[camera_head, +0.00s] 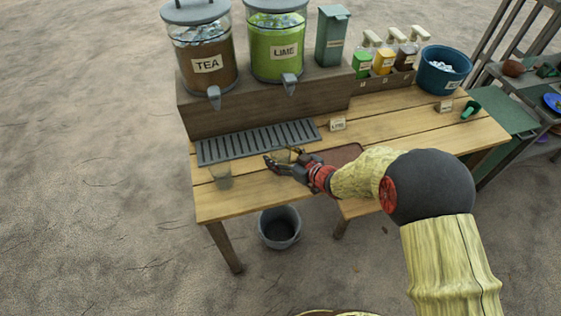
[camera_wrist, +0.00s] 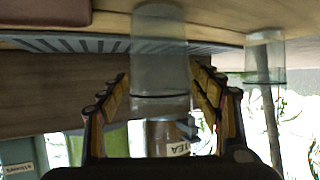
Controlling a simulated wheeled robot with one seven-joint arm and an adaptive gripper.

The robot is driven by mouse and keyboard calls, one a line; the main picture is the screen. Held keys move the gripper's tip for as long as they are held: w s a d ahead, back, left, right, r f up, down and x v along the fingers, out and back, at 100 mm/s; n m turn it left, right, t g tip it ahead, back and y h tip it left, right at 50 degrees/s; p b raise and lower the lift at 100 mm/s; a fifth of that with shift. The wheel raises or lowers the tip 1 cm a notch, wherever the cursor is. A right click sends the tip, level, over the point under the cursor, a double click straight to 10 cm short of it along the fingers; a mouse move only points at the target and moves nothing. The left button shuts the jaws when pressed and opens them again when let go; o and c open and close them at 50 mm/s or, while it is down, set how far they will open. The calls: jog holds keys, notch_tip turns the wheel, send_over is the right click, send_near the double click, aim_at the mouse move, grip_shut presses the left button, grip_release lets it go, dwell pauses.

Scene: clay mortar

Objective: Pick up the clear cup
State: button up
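One clear cup (camera_wrist: 160,45) is straight ahead in the wrist view, which shows the scene upside down. My gripper (camera_wrist: 158,75) is open, with a fingertip on each side of this cup. Narrow gaps seem to remain at the sides; I cannot tell how deep the cup sits between the fingers. In the head view my gripper (camera_head: 282,161) is low over the table's front left part, and this cup (camera_head: 284,155) is partly hidden behind it. A second clear cup (camera_head: 221,178) stands further left, apart from the gripper; it also shows in the wrist view (camera_wrist: 265,58).
A grey drip grate (camera_head: 258,141) lies behind the cups. Behind it, a wooden riser (camera_head: 230,112) holds the tea dispenser (camera_head: 205,65) and lime dispenser (camera_head: 277,50). A reddish-brown board (camera_head: 340,153) lies right of my gripper. A bucket (camera_head: 279,227) stands below the table's front edge.

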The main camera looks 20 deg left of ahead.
jog(key=c, duration=0.9)
jog(key=shift+r, duration=0.1)
jog(key=shift+c, duration=0.2)
